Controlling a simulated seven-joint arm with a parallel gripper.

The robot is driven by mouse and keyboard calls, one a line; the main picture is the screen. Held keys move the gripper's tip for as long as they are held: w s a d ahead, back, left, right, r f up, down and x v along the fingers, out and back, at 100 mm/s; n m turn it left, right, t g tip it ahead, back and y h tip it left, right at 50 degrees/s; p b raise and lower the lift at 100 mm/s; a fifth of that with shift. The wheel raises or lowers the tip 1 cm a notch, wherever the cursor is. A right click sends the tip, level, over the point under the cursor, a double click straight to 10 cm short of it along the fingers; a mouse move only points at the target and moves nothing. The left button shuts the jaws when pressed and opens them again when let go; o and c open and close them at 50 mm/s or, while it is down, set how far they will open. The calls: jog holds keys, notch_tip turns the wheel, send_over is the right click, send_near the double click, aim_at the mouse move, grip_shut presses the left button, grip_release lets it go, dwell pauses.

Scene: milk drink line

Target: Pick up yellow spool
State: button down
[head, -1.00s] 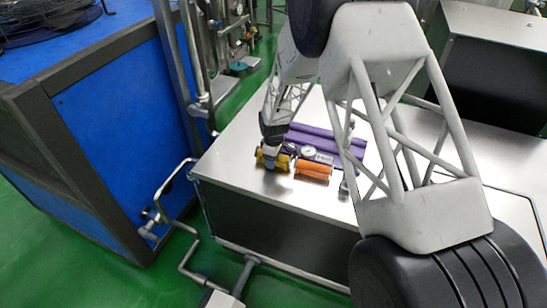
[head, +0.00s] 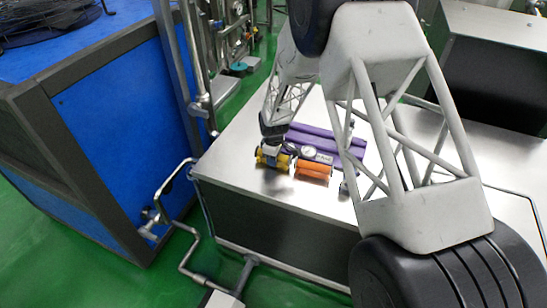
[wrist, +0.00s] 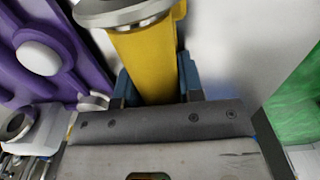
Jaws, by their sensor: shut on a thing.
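The yellow spool (wrist: 147,62) is in the wrist view, lying between the blue-padded fingers of my gripper (wrist: 155,82). Its silver end flange (wrist: 125,10) shows at the top of that view. My gripper is shut on the spool. In the head view the yellow spool (head: 275,158) is at the left front part of the metal table, with my gripper (head: 273,150) over it from above. I cannot tell whether the spool touches the table.
An orange spool (head: 313,169) lies just right of the yellow one. A purple holder (head: 315,138) with a round gauge (head: 309,152) is behind them. The metal table top (head: 235,165) is bare to the left. A bent pipe rail (head: 180,171) runs beside the table's left side.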

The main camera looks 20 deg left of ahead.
jog(key=shift+r, duration=0.15)
jog(key=shift+r, duration=4.85)
